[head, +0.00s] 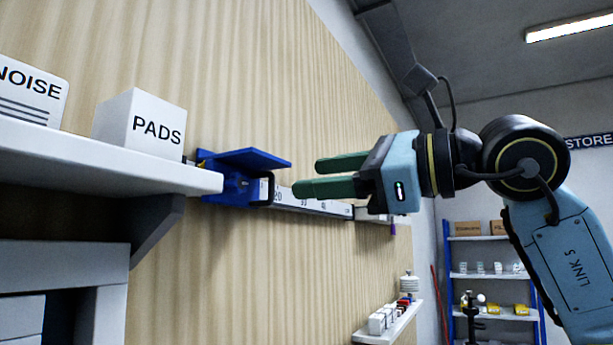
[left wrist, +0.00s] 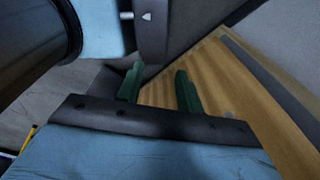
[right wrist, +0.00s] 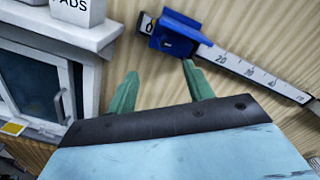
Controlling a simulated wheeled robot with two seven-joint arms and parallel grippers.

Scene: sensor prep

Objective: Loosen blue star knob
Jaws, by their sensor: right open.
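A blue carriage (head: 232,186) with a flat upper plate sits on a white scaled rail (head: 318,207) on the wood-grain wall. The right wrist view also shows the blue carriage (right wrist: 176,36) near the low-number end of the rail (right wrist: 250,70). I cannot clearly make out a star knob on it. My right gripper (head: 306,176) is open and empty, its green fingers apart and pointing left toward the carriage. In the right wrist view its fingertips (right wrist: 160,70) lie below the carriage in the picture. My left gripper (left wrist: 159,70) shows only in the left wrist view, open and empty.
A white shelf (head: 110,165) with a PADS box (head: 140,125) and a NOISE card (head: 32,90) juts out left of the carriage. A small lower shelf (head: 385,330) holds little items. Blue-framed shelving (head: 490,275) stands far right.

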